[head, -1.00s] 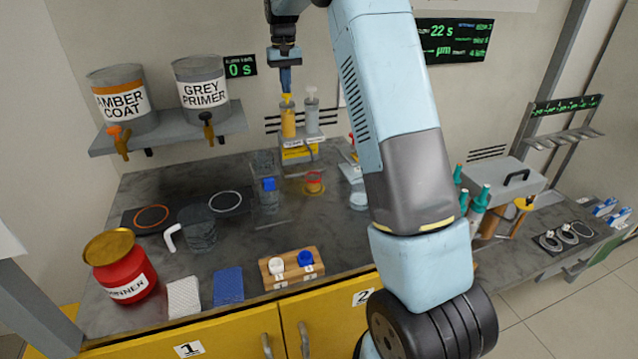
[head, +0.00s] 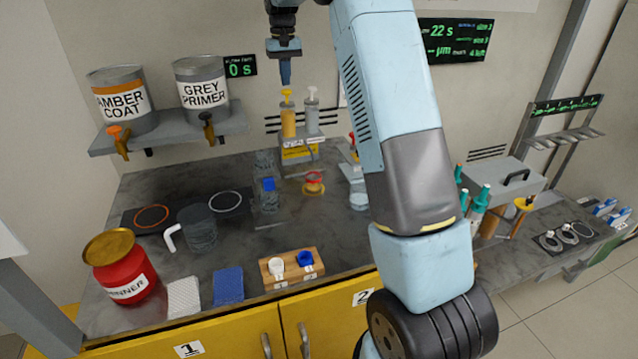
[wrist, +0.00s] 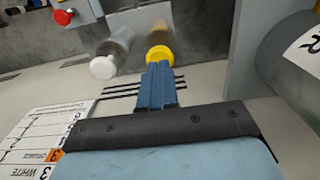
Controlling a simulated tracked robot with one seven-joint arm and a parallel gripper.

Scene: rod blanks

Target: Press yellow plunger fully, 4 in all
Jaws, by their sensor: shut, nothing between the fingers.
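The yellow plunger (head: 287,92) tops an amber dispenser (head: 288,122) on a small stand (head: 300,150) at the back of the bench. My gripper (head: 286,82) is shut and empty, pointing down just above the plunger in the head view. A slight gap seems to show between its tips and the plunger. In the wrist view the shut fingers (wrist: 159,66) line up with the yellow plunger top (wrist: 160,54); contact cannot be told there. A dish with a red rim (head: 313,183) sits below in front of the stand.
A grey dispenser with a white top (head: 312,112) stands close to the right of the amber one; it also shows in the wrist view (wrist: 103,66). A shelf (head: 170,132) with two paint cans is at left. Glassware (head: 266,190) stands in front.

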